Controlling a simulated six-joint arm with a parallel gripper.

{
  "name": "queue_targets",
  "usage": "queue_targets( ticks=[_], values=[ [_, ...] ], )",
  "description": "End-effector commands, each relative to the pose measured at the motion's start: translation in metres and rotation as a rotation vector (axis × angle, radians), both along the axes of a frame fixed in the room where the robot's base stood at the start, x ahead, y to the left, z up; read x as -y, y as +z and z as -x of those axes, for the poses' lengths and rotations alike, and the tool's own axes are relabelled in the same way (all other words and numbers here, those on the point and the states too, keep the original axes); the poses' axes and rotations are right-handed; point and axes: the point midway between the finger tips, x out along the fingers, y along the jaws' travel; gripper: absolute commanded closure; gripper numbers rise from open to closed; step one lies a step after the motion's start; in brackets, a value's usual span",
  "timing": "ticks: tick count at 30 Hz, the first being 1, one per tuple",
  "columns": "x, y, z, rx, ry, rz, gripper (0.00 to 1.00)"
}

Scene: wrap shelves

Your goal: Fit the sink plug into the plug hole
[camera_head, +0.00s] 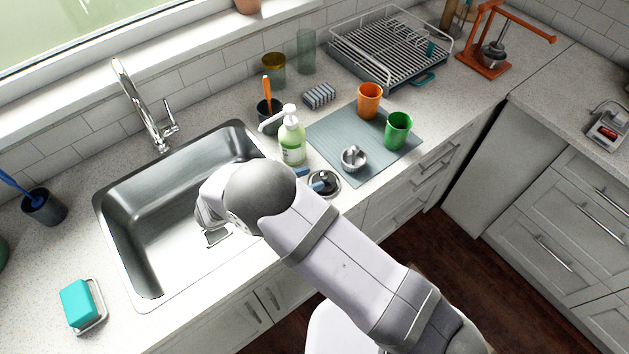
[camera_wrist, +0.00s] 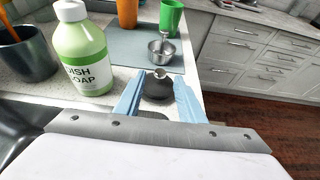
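The sink plug (camera_head: 325,184) is a dark round disc with a shiny metal knob, on the counter right of the sink. It also shows in the wrist view (camera_wrist: 157,88). My gripper (camera_head: 311,180) has two blue fingers. In the wrist view the gripper (camera_wrist: 159,77) is open, with the plug showing between its fingers; I cannot tell whether they touch it. My arm covers part of the basin, and the plug hole is not in view.
A green soap bottle (camera_head: 291,143) stands close left of the plug. A small metal cup-shaped piece (camera_head: 354,159), an orange cup (camera_head: 369,100) and a green cup (camera_head: 398,130) stand on a grey mat (camera_head: 333,128). The faucet (camera_head: 140,108) rises behind the sink.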

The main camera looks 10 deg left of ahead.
Motion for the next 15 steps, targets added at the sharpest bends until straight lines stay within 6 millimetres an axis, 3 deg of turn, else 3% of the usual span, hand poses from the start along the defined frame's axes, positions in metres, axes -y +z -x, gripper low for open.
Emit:
queue_targets(
  ticks=[11,15],
  values=[
    [-0.005,0.004,0.006,-0.002,-0.004,-0.002,0.64],
    [0.010,0.008,0.005,-0.011,-0.060,-0.037,0.64]
  ],
)
